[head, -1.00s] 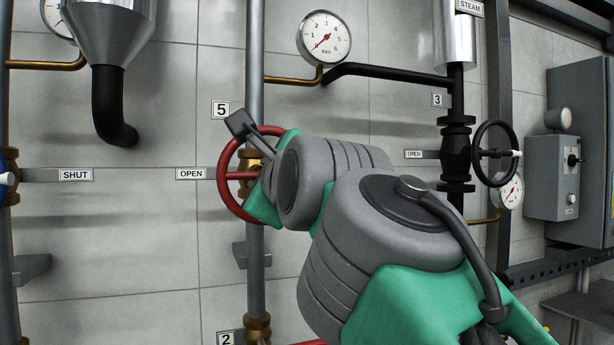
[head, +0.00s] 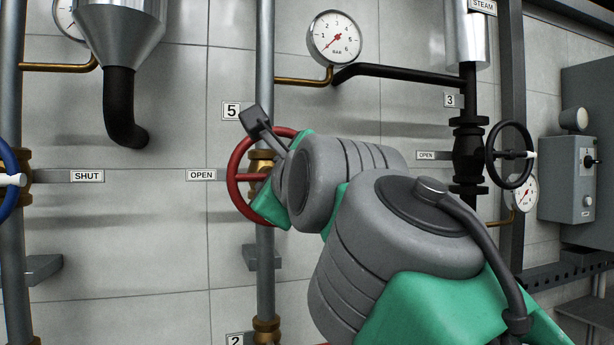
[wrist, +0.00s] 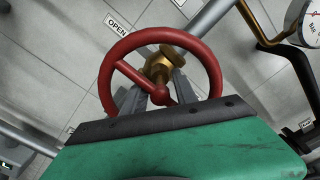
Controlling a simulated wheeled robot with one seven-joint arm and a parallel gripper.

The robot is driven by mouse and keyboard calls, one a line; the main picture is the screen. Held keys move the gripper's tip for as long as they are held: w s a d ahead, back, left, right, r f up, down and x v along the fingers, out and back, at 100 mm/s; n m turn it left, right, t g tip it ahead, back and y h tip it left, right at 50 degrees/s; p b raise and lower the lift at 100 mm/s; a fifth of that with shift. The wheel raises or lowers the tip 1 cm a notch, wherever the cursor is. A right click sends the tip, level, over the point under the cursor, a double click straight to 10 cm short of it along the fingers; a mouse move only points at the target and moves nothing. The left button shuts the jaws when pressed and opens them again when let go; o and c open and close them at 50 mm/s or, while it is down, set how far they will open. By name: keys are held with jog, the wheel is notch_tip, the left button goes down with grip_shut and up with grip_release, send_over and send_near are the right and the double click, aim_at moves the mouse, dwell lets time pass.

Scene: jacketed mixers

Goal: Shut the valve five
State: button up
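Valve five is a red handwheel (head: 234,181) on a brass body on a vertical grey pipe, under a plate marked 5 (head: 232,111). An OPEN label (head: 201,175) sits just left of it and a SHUT label (head: 87,176) farther left. In the head view my arm covers the wheel's right side and hides my fingers. In the wrist view the red wheel (wrist: 107,75) fills the middle. My gripper (wrist: 156,85) reaches into it, its two dark fingers apart beside the red hub. I cannot tell whether they touch it.
A black handwheel (head: 511,155) marked 3 stands to the right, near a grey control box (head: 567,180). A blue handwheel (head: 8,182) is at the left edge. A pressure gauge (head: 334,38) is above. Wall brackets stick out below; bare wall lies between the pipes.

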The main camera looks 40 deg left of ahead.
jog(key=b+v, duration=0.2)
jog(key=v, duration=0.5)
jog(key=shift+s+d, duration=0.25)
jog(key=shift+d, duration=0.05)
